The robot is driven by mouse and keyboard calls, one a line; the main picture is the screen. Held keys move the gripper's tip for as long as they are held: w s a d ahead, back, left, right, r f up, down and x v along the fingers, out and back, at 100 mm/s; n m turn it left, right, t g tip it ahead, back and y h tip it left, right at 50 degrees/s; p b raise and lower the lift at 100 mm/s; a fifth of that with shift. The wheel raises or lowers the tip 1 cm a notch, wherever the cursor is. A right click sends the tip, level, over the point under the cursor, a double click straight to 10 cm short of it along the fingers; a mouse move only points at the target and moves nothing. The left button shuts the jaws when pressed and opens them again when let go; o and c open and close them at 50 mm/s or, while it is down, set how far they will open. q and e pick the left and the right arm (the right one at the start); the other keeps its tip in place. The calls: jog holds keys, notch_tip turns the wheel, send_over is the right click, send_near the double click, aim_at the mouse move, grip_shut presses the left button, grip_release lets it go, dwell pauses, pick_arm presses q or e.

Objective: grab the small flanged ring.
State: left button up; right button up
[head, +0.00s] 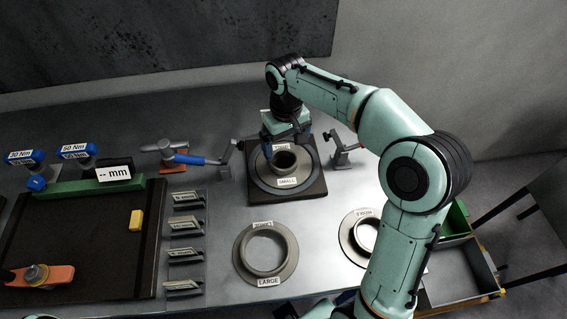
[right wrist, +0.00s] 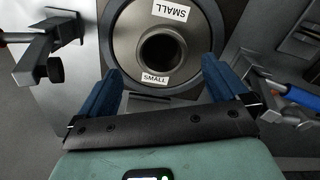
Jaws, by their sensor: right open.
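The small flanged ring (head: 285,163) is a grey ring with a raised round collar and white SMALL labels. It sits on a dark square plate (head: 312,185) in the middle of the bench. My right gripper (head: 287,142) is open above the far side of the ring and hides part of it. In the right wrist view, the ring's collar (right wrist: 142,45) shows ahead and between the two blue fingers of the right gripper (right wrist: 162,70). Nothing is held in these fingers. My left gripper is not in view.
A large flanged ring (head: 240,256) and another labelled ring (head: 349,240), partly behind my right arm, lie nearer on the bench. Clamps stand left (head: 200,160) and right (head: 343,157) of the plate. A row of slotted holders (head: 184,227) stands at left.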

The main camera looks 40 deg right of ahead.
aim_at(284, 164)
jog(key=f, duration=0.6)
jog(key=shift+w+f, duration=0.35)
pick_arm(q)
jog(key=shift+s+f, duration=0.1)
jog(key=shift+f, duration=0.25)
pick_arm(e)
jog(key=c, duration=1.7)
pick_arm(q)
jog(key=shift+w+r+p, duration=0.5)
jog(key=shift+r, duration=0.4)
pick_arm(e)
notch_tip(284, 164, up, 10)
jog(key=shift+r, duration=0.1)
